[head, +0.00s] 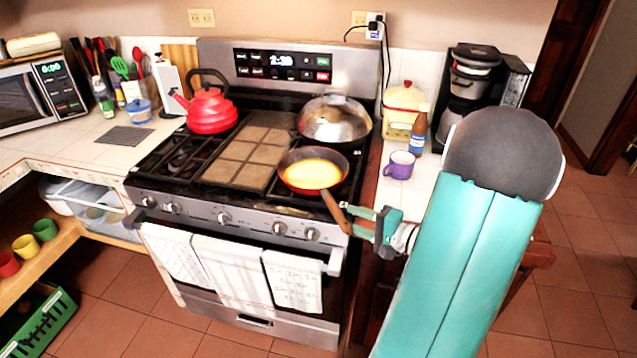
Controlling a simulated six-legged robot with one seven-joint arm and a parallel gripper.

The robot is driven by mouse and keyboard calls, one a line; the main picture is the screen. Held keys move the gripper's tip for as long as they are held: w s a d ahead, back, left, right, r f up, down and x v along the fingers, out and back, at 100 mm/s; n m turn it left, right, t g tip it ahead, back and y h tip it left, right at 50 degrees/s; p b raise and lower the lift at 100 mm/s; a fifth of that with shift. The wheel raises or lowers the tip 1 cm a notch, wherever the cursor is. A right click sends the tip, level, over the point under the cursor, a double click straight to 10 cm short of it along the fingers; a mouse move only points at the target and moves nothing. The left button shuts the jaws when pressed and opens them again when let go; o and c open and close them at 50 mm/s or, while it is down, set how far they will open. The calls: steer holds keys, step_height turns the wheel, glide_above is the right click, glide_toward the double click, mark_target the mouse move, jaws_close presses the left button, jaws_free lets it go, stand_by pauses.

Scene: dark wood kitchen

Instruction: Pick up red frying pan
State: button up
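The red frying pan (311,189) sits on the front right of the stove, with something yellow inside it. Its brown handle (334,209) points toward the front, past the stove's front edge. My gripper (351,221) comes in from the right, at the handle's outer end. Its two teal fingers are spread apart, one above the other, with tips close to the handle. I cannot tell whether they touch it or whether the handle lies between them.
A domed metal lid (334,117) covers a pan behind the frying pan. A red kettle (211,110) stands at the stove's back left. A purple mug (399,165) and brown bottle (418,131) stand on the right counter. Towels (232,275) hang on the oven handle.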

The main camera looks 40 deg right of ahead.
mark_target(341, 214)
steer(key=x, duration=0.4)
steer(key=shift+w+a+f, duration=0.1)
steer(key=shift+w+a, duration=0.15)
steer(key=shift+w, duration=0.05)
steer(key=shift+c, duration=0.4)
jaws_close()
